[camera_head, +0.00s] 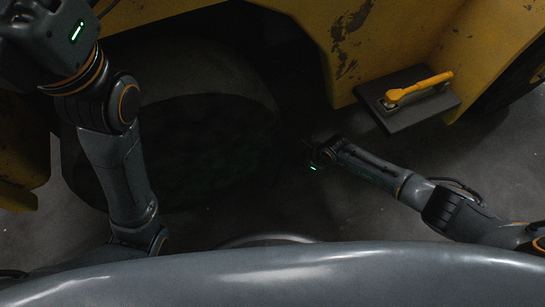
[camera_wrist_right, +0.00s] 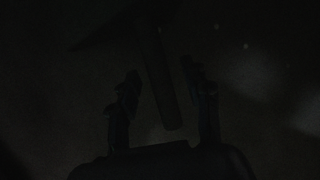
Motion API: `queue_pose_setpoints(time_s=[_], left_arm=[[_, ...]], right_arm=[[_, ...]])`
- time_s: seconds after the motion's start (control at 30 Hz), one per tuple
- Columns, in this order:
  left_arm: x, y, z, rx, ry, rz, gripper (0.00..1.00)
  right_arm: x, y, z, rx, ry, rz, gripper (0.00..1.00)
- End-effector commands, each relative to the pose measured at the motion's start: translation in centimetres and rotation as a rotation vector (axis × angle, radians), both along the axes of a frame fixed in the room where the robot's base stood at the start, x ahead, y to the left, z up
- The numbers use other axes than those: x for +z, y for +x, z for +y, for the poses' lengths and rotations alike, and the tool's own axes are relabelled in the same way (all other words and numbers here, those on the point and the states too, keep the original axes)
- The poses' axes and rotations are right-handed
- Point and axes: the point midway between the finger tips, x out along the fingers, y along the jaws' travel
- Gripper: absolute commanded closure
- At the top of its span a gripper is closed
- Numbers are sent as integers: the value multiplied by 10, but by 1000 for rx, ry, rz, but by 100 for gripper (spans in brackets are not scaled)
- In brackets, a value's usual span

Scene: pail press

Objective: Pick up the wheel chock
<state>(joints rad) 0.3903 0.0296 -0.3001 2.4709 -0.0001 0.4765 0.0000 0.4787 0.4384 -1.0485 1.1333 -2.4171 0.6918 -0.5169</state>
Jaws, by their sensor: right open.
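In the head view my right gripper (camera_head: 314,152) is low over the floor, in shadow to the right of the big dark tyre (camera_head: 205,135). In the right wrist view the open gripper (camera_wrist_right: 160,72) has one finger on each side of a dark bar (camera_wrist_right: 163,95). The bar runs up to a dark, pointed shape (camera_wrist_right: 105,28), which appears to be the wheel chock with its handle. The view is too dark to tell whether a finger touches the bar. In the head view I cannot make out the chock in the shadow. My left gripper's fingers do not show.
The yellow machine body (camera_head: 390,30) overhangs the floor at the top. My left arm stands before the tyre. Grey floor (camera_head: 285,205) lies open below the right gripper.

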Motion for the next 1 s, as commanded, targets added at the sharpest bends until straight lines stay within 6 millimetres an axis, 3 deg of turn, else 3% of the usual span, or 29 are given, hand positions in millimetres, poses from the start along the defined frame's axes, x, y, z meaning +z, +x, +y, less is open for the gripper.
queue_pose_setpoints(time_s=[0.73, 1.0], left_arm=[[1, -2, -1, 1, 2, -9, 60], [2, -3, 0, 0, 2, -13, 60]], right_arm=[[-5, 0, 0, 0, 0, 0, 51], [-5, 0, 0, 0, 0, 1, 100]])
